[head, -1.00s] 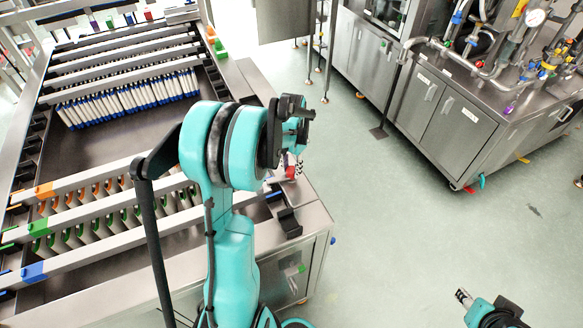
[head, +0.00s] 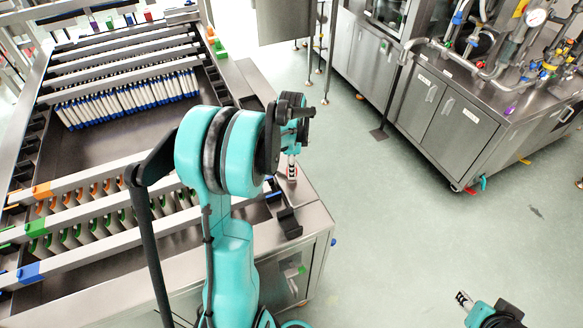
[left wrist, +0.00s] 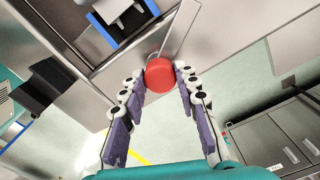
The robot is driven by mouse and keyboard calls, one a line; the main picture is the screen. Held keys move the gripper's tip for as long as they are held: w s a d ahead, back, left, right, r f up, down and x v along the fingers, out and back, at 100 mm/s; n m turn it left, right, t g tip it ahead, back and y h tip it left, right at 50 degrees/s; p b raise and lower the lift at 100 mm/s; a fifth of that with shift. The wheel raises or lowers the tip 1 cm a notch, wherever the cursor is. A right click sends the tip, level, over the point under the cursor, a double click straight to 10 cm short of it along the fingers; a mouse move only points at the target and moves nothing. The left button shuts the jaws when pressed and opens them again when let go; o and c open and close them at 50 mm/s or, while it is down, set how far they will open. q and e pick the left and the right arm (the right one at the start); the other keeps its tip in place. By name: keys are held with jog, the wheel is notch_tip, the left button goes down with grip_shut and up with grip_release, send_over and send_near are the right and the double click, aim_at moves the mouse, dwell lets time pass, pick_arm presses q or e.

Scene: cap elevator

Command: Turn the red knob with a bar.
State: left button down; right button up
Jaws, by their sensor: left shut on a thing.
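The red knob (left wrist: 160,75) shows in the left wrist view as a round red disc at the panel's edge. A pale grey bar-like piece (left wrist: 180,35) runs up and right from it; I cannot tell if it is the knob's bar. My left gripper (left wrist: 160,80) has its fingertips on both sides of the knob and is shut on it. In the head view my left gripper (head: 291,168) is over the right edge of the steel machine, and its wrist hides much of the knob there. My right gripper (head: 464,299) is at the lower right, apart from the machine.
The steel machine (head: 318,222) holds a rack of white and blue tubes (head: 130,98) and rails with coloured clips. A black bracket (head: 290,222) stands near the left gripper. Steel cabinets (head: 455,125) with pipes stand at the right. The green floor between is clear.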

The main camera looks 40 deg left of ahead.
pick_arm(q)
jog(key=m, duration=0.6)
dwell(0.6)
jog(key=c, duration=1.1)
grip_release()
notch_tip(320, 180, up, 12)
jog(key=shift+r, duration=0.1)
